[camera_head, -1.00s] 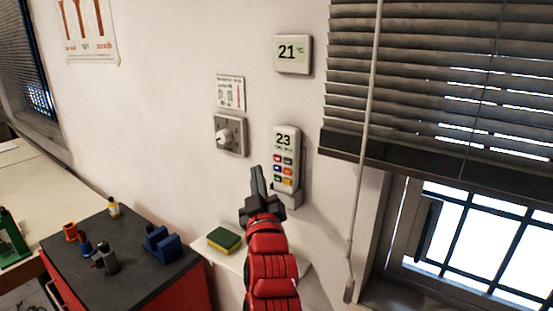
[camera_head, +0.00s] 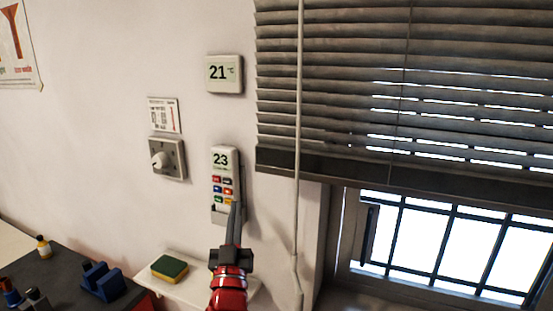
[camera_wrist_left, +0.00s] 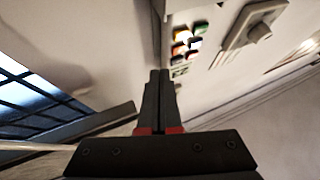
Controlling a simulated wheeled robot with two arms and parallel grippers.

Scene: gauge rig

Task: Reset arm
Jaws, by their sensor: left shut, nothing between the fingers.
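My left gripper (camera_head: 234,228) is shut and empty, its dark fingers together and pointing up from the red arm. In the head view its tips overlap the lower edge of a white remote (camera_head: 221,160) in a wall holder, which shows "23" above several coloured buttons. I cannot tell whether the tips touch it. In the left wrist view the shut fingers of the gripper (camera_wrist_left: 159,78) point up the middle, and the coloured buttons (camera_wrist_left: 185,42) lie just right of them. My right gripper is not in view.
A display reading 21 (camera_head: 224,73) and a dial switch (camera_head: 167,159) are on the wall. A sponge (camera_head: 169,268) lies on a small white shelf (camera_head: 186,290). A blind cord (camera_head: 298,130) hangs beside the window, right of my arm. Blue blocks (camera_head: 102,282) sit on a dark bench top.

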